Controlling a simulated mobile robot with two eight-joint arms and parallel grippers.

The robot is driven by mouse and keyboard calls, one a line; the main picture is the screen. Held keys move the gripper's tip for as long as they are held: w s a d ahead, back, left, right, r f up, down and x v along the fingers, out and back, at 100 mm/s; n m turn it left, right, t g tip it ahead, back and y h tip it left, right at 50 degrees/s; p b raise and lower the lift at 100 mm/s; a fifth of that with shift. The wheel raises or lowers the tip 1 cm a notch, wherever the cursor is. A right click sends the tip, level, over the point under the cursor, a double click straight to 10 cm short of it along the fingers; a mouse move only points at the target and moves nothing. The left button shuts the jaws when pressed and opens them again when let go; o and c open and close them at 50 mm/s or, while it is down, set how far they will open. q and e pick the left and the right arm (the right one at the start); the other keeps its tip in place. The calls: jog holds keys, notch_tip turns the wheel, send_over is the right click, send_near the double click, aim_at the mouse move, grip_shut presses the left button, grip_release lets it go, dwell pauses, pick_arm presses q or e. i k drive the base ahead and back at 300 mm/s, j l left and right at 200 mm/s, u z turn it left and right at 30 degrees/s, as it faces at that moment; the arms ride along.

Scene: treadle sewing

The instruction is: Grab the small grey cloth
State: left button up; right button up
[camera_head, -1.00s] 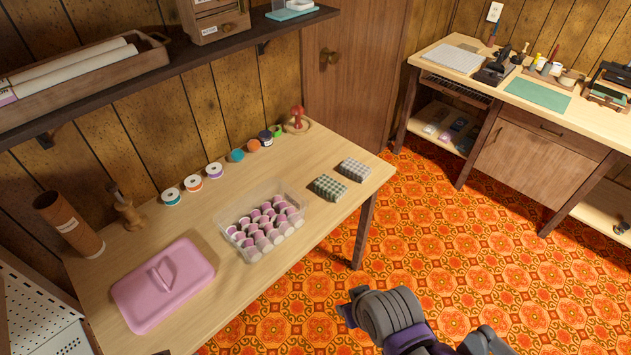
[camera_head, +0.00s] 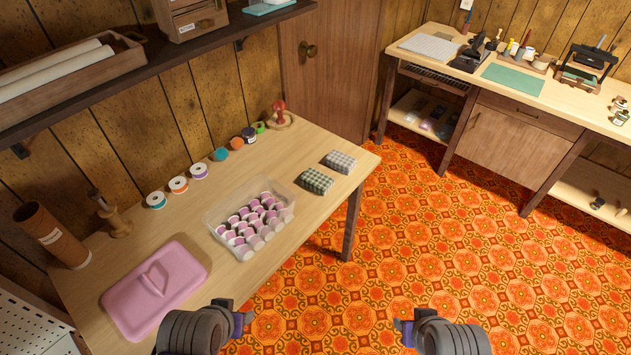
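A small grey checked folded cloth (camera_head: 340,161) lies near the right end of the wooden table. A darker green-grey checked cloth (camera_head: 316,181) lies just in front of it, to the left. My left gripper (camera_head: 243,319) is at the bottom of the view, near the table's front edge, well short of the cloths. My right gripper (camera_head: 402,328) is at the bottom right, over the floor and apart from the table. Both are seen from behind, and their finger gaps are hidden. I see nothing held.
Thread spools (camera_head: 178,185) line the back. A dark shelf (camera_head: 160,68) overhangs the rear. The table around the cloths is clear.

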aim_at(337, 160)
jog(key=i+l+u, duration=0.2)
jog(key=u, duration=0.3)
jog(key=i+l+u, duration=0.1)
jog(key=l+u, duration=0.35)
jog(key=i+l, duration=0.1)
jog(key=l, duration=0.3)
jog(key=i+l+u, duration=0.1)
jog(key=l, duration=0.3)
jog(key=i+l+u, duration=0.1)
jog(key=l, duration=0.35)
jog(key=i+l, duration=0.15)
jog(key=l, duration=0.25)
